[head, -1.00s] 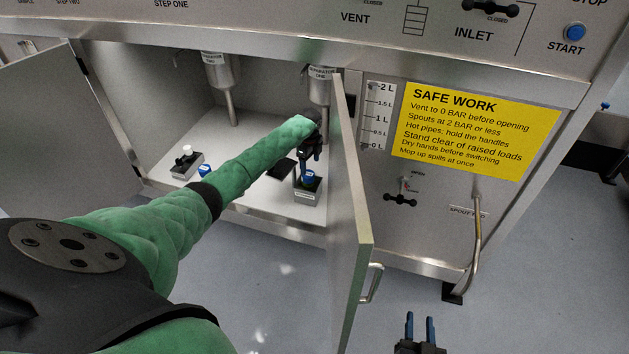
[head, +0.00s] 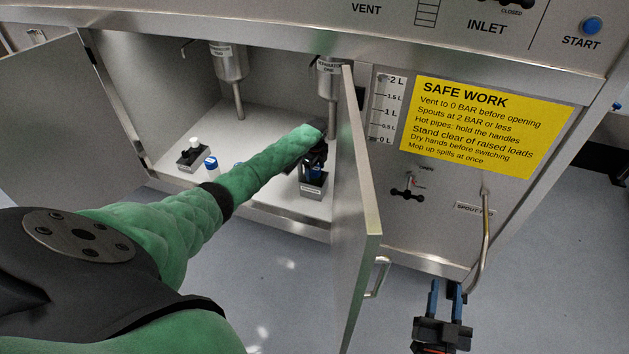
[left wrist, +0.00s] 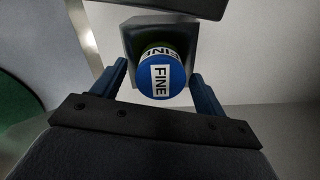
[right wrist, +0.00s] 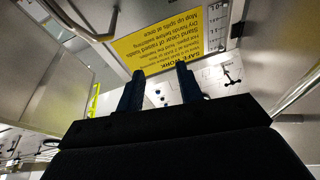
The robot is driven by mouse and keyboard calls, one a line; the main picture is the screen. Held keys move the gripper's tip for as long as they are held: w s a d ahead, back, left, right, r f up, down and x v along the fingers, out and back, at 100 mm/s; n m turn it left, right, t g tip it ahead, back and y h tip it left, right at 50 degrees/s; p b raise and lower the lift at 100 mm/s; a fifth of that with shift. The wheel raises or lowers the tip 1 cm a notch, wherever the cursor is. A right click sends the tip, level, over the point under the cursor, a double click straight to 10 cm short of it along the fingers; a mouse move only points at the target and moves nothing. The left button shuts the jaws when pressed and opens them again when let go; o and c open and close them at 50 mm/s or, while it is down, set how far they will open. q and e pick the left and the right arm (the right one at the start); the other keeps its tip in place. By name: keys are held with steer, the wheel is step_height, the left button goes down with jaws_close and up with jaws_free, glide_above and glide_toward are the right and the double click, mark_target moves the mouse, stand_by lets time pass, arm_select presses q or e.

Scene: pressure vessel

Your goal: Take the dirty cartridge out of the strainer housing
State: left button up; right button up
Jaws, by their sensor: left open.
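A blue-capped cartridge marked FINE (left wrist: 162,78) stands in a dark grey square holder (left wrist: 128,40) in the left wrist view. The holder (head: 313,190) sits on the cabinet floor in the head view, where my gripper mostly hides the cap. My left gripper (head: 314,158) is open above it. In the left wrist view its fingers (left wrist: 157,88) lie on either side of the cap, with gaps visible. Whether this cartridge is dirty I cannot tell. My right gripper (head: 444,290) is open and empty outside the cabinet, below the spout; its fingers also show in the right wrist view (right wrist: 160,90).
An open door (head: 362,215) stands just right of my left arm. A grey block with a white knob (head: 193,154) and a blue-capped white cylinder (head: 211,166) stand left on the cabinet floor. Separator vessels (head: 229,62) hang above. A bent spout pipe (head: 486,235) is at right.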

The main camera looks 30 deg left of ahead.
arm_select(q)
steer(key=shift+f, duration=0.55)
arm_select(e)
step_height(320, 180, up, 2)
steer(key=shift+r+t, duration=0.2)
steer(key=shift+t, duration=0.3)
arm_select(q)
steer(key=shift+c, duration=0.2)
steer(key=c, duration=1.1)
arm_select(e)
steer(key=shift+s+f, duration=0.1)
arm_select(q)
steer(key=shift+r, duration=0.1)
